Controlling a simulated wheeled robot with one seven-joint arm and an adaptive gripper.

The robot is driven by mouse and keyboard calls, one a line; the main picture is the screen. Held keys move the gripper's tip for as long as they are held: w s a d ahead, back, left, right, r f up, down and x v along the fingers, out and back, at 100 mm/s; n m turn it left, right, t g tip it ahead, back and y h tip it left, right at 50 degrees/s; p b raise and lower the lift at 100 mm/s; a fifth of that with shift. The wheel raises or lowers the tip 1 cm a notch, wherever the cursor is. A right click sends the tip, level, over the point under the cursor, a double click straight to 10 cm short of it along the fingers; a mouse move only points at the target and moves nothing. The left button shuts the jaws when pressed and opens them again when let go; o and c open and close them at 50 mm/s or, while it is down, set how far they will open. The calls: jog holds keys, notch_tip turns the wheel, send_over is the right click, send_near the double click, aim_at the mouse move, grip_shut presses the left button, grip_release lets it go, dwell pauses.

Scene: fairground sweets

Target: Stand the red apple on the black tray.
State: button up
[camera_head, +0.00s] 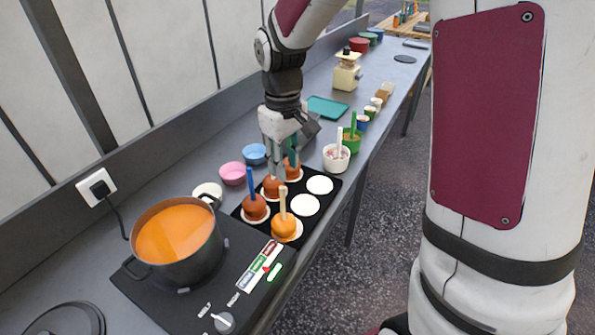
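The black tray (331,199) lies on the counter, with two rows of white round pads. Its near-right pad holds an orange-brown apple (284,227) with a pale wooden stick. The left row holds reddish-brown apples: one with a blue stick (254,208), a middle one (271,188) and a far one (292,171). Two right-row pads are bare. My gripper (281,166) points down over the left row's far end, close to the middle and far apples. The fingers overlap green and grey upright parts, so its grip cannot be made out. Which apple is the red one is unclear.
A pot of orange liquid (178,238) stands on a black hob (205,296) at the near left. Pink (232,173) and blue (254,153) bowls sit behind the tray; a white cup (336,158) stands beyond it. A teal tray (327,107) lies farther back.

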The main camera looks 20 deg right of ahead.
jog(key=s+r+m+t, duration=0.2)
jog(key=s+r, duration=0.5)
jog(key=s, duration=0.3)
jog(key=s+r+m+t, duration=0.2)
jog(key=s+r, duration=0.5)
jog(key=s, duration=0.4)
jog(key=shift+r+t, duration=0.25)
jog(key=shift+t, duration=0.35)
dwell(0.4)
